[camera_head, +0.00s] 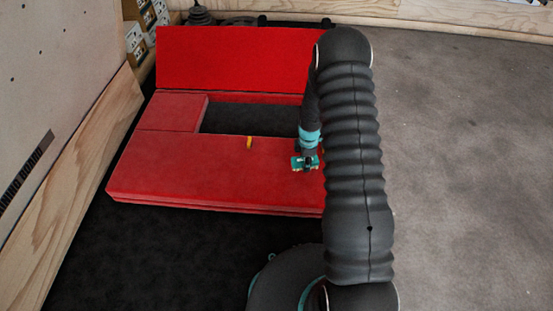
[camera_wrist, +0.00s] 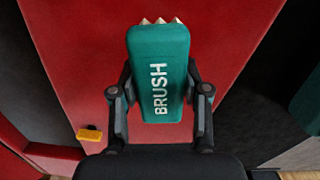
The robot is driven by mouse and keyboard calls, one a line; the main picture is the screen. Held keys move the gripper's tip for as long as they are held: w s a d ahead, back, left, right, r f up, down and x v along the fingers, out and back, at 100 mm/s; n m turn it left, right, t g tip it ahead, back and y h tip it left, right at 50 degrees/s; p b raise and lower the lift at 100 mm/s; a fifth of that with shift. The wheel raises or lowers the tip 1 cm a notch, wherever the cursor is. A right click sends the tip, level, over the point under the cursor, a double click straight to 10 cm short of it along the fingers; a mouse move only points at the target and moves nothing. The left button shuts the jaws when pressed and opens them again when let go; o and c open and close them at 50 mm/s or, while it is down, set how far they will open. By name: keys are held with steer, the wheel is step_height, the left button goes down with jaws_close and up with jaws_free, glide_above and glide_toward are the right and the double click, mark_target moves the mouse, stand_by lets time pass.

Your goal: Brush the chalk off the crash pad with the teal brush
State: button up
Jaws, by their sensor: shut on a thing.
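My gripper (camera_wrist: 160,91) is shut on the teal brush (camera_wrist: 157,52), one finger on each side of it. The brush bears the word BRUSH, and pale bristle tips show at its far end. In the head view, my gripper (camera_head: 308,158) is low over the right part of the red crash pad (camera_head: 180,170), with the brush (camera_head: 298,164) at its tip. I cannot tell whether the bristles touch the pad. The pad has a raised red back panel and a dark rectangular opening. I cannot make out distinct chalk marks. My arm hides the pad's right end.
A small yellow-orange thing (camera_head: 249,142) is on the pad by the opening's front edge; it also shows in the wrist view (camera_wrist: 90,134). A wooden-edged wall (camera_head: 75,190) stands at left. Grey floor (camera_head: 460,170) at right is clear.

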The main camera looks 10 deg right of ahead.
steer(key=shift+r+p, duration=0.7)
steer(key=shift+r, duration=1)
